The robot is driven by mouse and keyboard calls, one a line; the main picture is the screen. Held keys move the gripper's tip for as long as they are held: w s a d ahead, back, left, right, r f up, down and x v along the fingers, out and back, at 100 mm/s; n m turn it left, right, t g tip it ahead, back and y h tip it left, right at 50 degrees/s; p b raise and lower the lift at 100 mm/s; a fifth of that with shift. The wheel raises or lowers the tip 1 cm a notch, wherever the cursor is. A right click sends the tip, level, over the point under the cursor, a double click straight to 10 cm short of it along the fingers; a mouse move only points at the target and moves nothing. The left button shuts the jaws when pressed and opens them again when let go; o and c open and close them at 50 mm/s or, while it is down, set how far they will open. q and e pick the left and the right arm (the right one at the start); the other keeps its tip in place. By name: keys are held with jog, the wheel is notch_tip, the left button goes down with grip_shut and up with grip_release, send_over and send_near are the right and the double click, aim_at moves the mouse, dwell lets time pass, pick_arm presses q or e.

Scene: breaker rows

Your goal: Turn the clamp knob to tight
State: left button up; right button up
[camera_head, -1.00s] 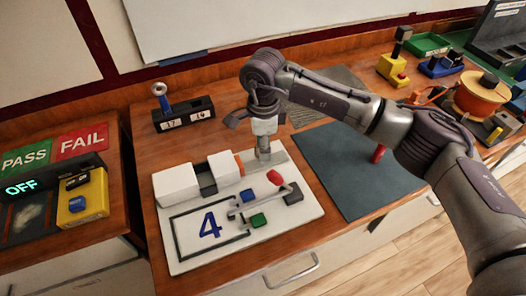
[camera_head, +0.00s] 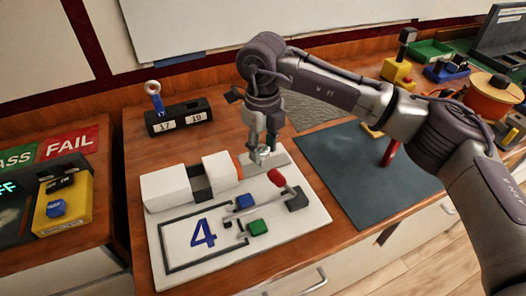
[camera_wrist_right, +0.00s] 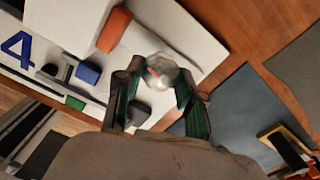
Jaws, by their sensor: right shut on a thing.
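The clamp knob (camera_wrist_right: 155,72) is a pale, faceted knob with a small red mark. It stands at the back right of the white fixture board (camera_head: 300,222), and its top also shows in the head view (camera_head: 263,153). My right gripper (camera_head: 264,148) points down over it and is shut on it, with one finger on each side. The right wrist view also shows the gripper's fingers (camera_wrist_right: 152,88) around the knob. The fingers hide part of the knob's sides. My left gripper is not in view.
The board carries white blocks (camera_head: 167,188), a red-handled lever (camera_head: 277,178), a blue block (camera_head: 245,201) and a green block (camera_head: 258,227). A dark mat (camera_head: 345,165) lies to the right. A black holder numbered 17 and 19 (camera_head: 180,115) stands behind left.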

aim_at(262, 149)
jog(key=m+b, duration=0.1)
jog(key=m, duration=0.2)
jog(key=shift+m+b, duration=0.3)
jog(key=shift+b, duration=0.05)
jog(key=shift+a+m+b, duration=0.1)
jog(key=shift+m+b, duration=0.45)
jog(key=shift+m, duration=0.65)
jog(key=shift+r, duration=0.1)
jog(key=o, duration=1.1)
jog(key=shift+o, duration=0.2)
notch_tip(262, 149, up, 12)
